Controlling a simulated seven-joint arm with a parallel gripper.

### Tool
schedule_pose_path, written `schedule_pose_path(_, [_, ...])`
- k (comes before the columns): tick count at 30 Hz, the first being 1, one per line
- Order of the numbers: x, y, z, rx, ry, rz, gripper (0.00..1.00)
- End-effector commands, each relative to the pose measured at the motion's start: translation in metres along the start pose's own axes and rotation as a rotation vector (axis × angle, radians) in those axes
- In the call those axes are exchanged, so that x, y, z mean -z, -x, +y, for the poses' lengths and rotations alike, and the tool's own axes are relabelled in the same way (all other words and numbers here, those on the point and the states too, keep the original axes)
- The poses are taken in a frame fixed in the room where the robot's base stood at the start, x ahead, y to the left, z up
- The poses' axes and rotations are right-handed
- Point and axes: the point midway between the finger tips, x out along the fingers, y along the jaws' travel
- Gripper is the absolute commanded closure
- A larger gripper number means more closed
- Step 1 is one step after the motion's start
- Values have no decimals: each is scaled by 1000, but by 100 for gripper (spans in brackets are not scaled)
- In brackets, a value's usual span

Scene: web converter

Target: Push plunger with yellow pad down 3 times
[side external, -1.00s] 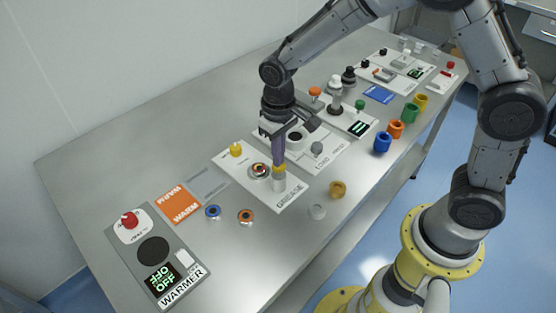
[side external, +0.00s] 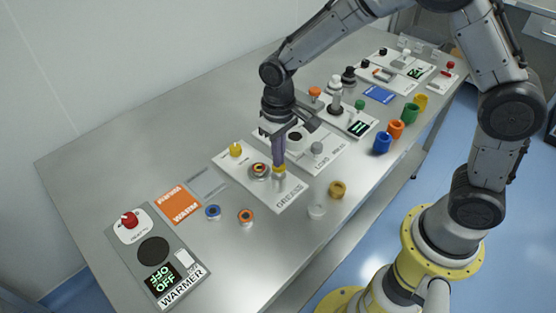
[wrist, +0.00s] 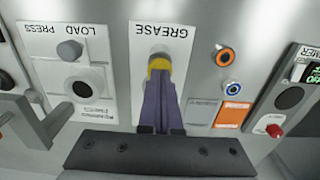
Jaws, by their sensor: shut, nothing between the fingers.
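The plunger's yellow pad (side external: 279,171) is on the white GREASE panel (side external: 289,197), near its middle. In the wrist view the yellow pad (wrist: 159,63) shows just beyond my fingertips. My gripper (side external: 279,163) points down with its purple fingers together and empty. The fingertips are right over the pad and appear to touch it. In the wrist view my gripper (wrist: 160,76) covers the near part of the pad. Little of the plunger body below the pad shows in the side view.
The LOAD PRESS panel (side external: 325,160) is close on the right.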

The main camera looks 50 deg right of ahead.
Motion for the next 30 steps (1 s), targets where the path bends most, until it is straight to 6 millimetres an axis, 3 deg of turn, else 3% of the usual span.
schedule_pose_path(15, [0, 26, 0, 0, 0, 2, 100])
schedule_pose_path(30, [0, 26, 0, 0, 0, 1, 100])
